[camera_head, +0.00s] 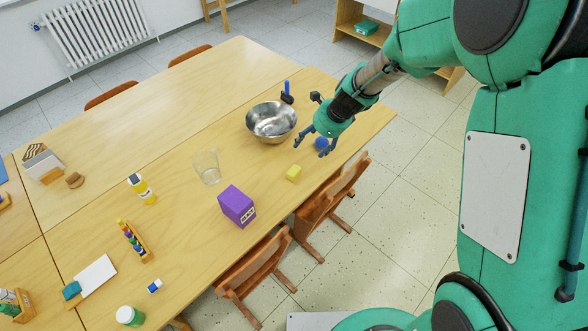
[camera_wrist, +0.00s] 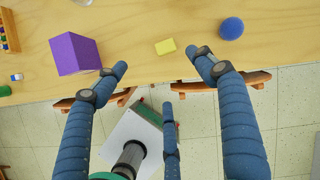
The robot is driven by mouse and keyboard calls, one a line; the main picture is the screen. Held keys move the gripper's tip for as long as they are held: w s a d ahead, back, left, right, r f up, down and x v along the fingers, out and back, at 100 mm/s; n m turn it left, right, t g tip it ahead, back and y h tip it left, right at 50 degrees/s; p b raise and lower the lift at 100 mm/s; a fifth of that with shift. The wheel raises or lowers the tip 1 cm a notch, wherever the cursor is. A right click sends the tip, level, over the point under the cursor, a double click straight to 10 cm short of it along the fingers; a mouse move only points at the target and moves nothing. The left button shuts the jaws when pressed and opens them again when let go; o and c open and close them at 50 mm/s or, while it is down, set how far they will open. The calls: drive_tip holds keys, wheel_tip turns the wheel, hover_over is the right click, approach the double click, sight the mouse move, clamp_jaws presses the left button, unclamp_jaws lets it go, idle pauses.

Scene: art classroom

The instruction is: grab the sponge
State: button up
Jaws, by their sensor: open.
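A small yellow block that looks like the sponge (camera_head: 293,173) lies on the wooden table near its front edge. It also shows in the wrist view (camera_wrist: 166,46), near the table's edge at upper middle. My gripper (camera_head: 311,149) is open and empty. In the head view it appears above the table's right part, beyond the yellow sponge and beside the metal bowl. In the wrist view the spread fingertips (camera_wrist: 162,64) lie on either side below the sponge in the picture, apart from it.
A blue ball (camera_head: 321,143) sits right by my fingers. A metal bowl (camera_head: 271,121), a clear glass (camera_head: 207,167) and a purple box (camera_head: 237,206) stand left of the sponge or behind it. Wooden chairs (camera_head: 325,205) stand at the front edge. Table around the sponge is clear.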

drive_tip(key=w+a+f+m, duration=0.1)
drive_tip(key=w+f+m, duration=0.2)
drive_tip(key=f, duration=0.7)
drive_tip(key=shift+a+f+m+p, duration=0.15)
drive_tip(key=shift+m+p, duration=0.15)
drive_tip(key=shift+m, duration=0.5)
drive_tip(key=shift+f, duration=0.1)
drive_tip(key=b, duration=0.2)
hover_over(295, 170)
drive_tip(key=s+d, duration=0.1)
drive_tip(key=d, duration=0.1)
drive_tip(key=shift+s+a+f, duration=0.1)
drive_tip(key=shift+a+f, duration=0.05)
drive_tip(key=shift+f, duration=1.8)
drive_tip(key=shift+s+a+f, duration=0.1)
drive_tip(key=shift+f, duration=1.85)
drive_tip(key=shift+b+x, duration=1.2)
drive_tip(key=shift+x, duration=1.4)
drive_tip(key=shift+s+d, duration=0.1)
drive_tip(key=shift+d, duration=0.05)
drive_tip(key=c, duration=1.1)
